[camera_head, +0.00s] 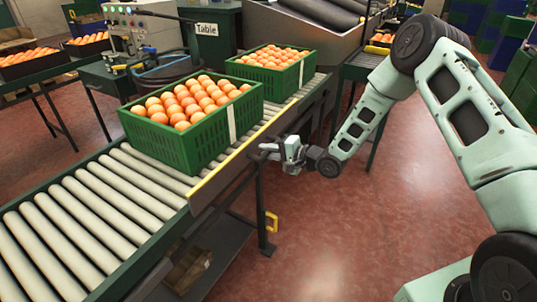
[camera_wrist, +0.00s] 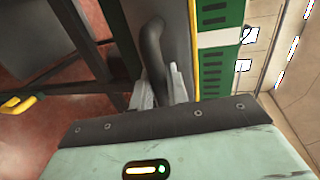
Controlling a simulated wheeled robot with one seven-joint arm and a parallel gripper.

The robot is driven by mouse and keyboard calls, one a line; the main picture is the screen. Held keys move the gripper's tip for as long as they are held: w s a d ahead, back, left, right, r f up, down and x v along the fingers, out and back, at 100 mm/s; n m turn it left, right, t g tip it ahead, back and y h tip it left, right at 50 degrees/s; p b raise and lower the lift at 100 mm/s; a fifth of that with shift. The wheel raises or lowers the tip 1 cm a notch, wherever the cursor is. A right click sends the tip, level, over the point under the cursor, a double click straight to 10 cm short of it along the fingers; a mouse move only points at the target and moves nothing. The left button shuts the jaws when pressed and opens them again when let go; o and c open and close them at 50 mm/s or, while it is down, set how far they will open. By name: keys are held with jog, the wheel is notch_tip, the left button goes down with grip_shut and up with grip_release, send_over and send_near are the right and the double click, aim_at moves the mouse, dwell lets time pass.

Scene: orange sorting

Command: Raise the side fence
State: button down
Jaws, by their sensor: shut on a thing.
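The side fence (camera_head: 212,186) is a long dark panel with a yellow top edge, along the near side of the roller conveyor. In the wrist view the fence (camera_wrist: 179,30) is a grey panel beside a green crate. A dark bent handle (camera_wrist: 151,45) stands out from its outer face. My gripper (camera_head: 272,151) is at the fence's outer side, around the middle of its length. In the wrist view its fingers (camera_wrist: 160,92) are closed around the handle, partly hidden by the gripper body.
Two green crates of oranges, one nearer (camera_head: 160,150) and one farther (camera_head: 302,75), stand on the rollers (camera_head: 75,215). A yellow handle (camera_head: 271,222) sits by a conveyor leg below. The red floor (camera_head: 330,235) right of the conveyor is clear.

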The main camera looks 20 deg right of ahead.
jog(key=shift+r, duration=0.85)
jog(key=c, duration=1.4)
grip_release()
jog(key=shift+r, duration=0.1)
jog(key=shift+c, duration=0.2)
jog(key=shift+s+d, duration=0.1)
jog(key=p+v, duration=0.2)
jog(key=v, duration=1.5)
